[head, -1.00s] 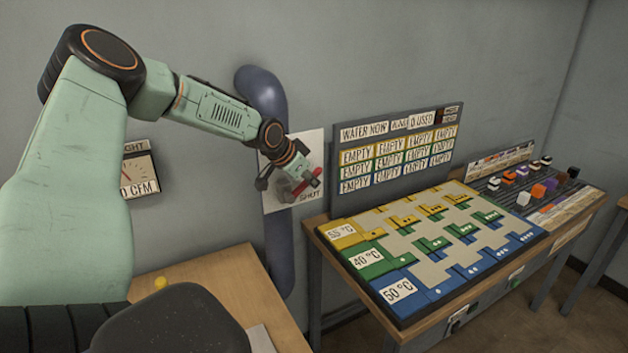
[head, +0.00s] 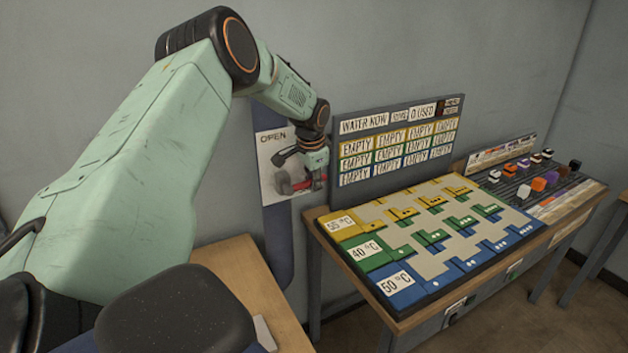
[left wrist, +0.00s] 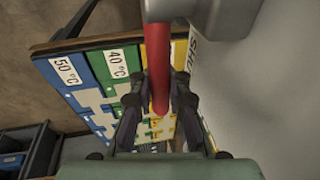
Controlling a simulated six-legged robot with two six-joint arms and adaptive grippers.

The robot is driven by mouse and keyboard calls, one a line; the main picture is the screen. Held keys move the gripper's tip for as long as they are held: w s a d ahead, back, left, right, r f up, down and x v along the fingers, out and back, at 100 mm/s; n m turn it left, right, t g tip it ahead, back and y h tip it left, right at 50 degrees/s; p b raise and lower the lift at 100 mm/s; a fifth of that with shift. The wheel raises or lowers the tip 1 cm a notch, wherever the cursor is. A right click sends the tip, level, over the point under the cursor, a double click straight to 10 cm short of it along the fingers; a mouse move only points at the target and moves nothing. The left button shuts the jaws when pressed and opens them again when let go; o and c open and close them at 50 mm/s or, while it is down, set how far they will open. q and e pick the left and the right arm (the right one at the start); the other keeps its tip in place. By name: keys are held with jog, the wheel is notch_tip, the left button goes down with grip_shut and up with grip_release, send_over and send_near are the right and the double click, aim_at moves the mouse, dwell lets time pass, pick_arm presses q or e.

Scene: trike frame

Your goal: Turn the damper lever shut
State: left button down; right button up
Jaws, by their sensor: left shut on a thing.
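The damper lever has a red handle (head: 302,184) and a grey hub (head: 282,184). It sits in front of a white plate (head: 270,150) on the wall. The plate reads OPEN at its upper left. The handle points right, roughly level, in the head view. My left gripper (head: 308,174) is shut on the handle, partly covering it. In the left wrist view the red handle (left wrist: 158,70) runs between the fingers of my left gripper (left wrist: 160,100). Part of the SHUT label (left wrist: 193,52) shows beside it there. My right gripper is not in view.
A status board (head: 337,190) stands just right of the lever, close to my gripper. A table right of it carries a board of coloured tiles (head: 415,262) and several small blocks (head: 538,184). A wooden bench (head: 240,270) lies below my arm.

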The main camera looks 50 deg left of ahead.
pick_arm(q)
jog(key=shift+d+f, duration=0.1)
jog(key=shift+f, duration=0.1)
dwell(0.3)
jog(key=c, duration=1.3)
grip_release()
jog(key=shift+s+r, duration=0.1)
jog(key=shift+r, duration=0.05)
jog(key=v, duration=1.2)
jog(key=shift+c, duration=0.3)
